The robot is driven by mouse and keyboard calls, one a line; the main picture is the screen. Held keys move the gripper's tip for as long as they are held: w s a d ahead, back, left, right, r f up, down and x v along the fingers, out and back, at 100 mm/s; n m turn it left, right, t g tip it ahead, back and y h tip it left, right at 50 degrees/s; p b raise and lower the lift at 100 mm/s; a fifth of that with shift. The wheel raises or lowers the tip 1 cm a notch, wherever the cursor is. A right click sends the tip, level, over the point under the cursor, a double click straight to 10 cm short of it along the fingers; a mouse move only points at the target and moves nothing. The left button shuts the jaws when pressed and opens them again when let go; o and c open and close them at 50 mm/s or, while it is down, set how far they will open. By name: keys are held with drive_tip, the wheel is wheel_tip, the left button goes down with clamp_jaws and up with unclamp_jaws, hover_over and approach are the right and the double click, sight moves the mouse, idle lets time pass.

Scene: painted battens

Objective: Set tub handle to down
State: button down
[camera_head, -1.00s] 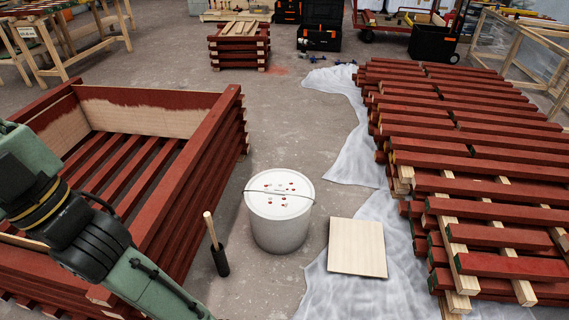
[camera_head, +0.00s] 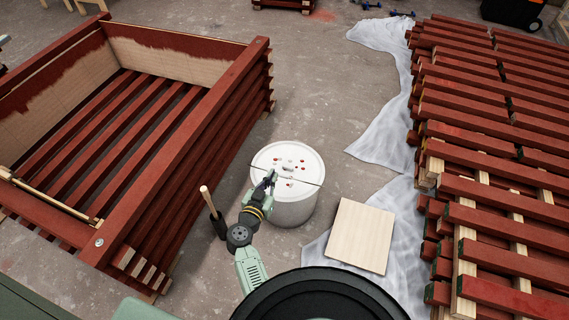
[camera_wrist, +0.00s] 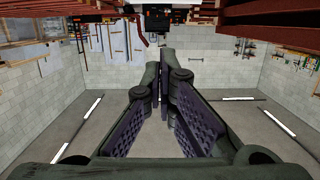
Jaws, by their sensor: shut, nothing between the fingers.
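The white tub (camera_head: 290,208) stands upright on the concrete floor, with red spots on its lid. Its handle (camera_head: 306,183) is a thin dark line across the lid; I cannot tell how far it is raised. My gripper (camera_head: 270,177) is over the left part of the lid and hides part of it and of the handle's left side. I cannot tell whether it touches either. In the wrist view my gripper (camera_wrist: 165,92) has its fingertips together with nothing between them. The tub does not show in the wrist view.
A red batten crate (camera_head: 185,150) stands left of the tub. A wooden-handled tool (camera_head: 213,212) stands between them. A pale board (camera_head: 361,236) and plastic sheeting (camera_head: 385,130) lie to the right, beside a stack of red battens (camera_head: 500,180). Floor behind the tub is clear.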

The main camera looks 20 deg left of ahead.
sight(279, 175)
drive_tip(key=w+f, duration=0.1)
drive_tip(key=w, duration=0.1)
drive_tip(key=w+f+b, duration=0.1)
drive_tip(key=w, duration=0.2)
drive_tip(key=w+f+b, duration=0.1)
drive_tip(key=w, duration=0.1)
drive_tip(key=shift+w+f, duration=0.3)
drive_tip(key=shift+f, duration=0.1)
drive_tip(key=shift+s+f+b, duration=0.25)
drive_tip(key=shift+s+b, duration=0.05)
drive_tip(key=shift+s, duration=0.15)
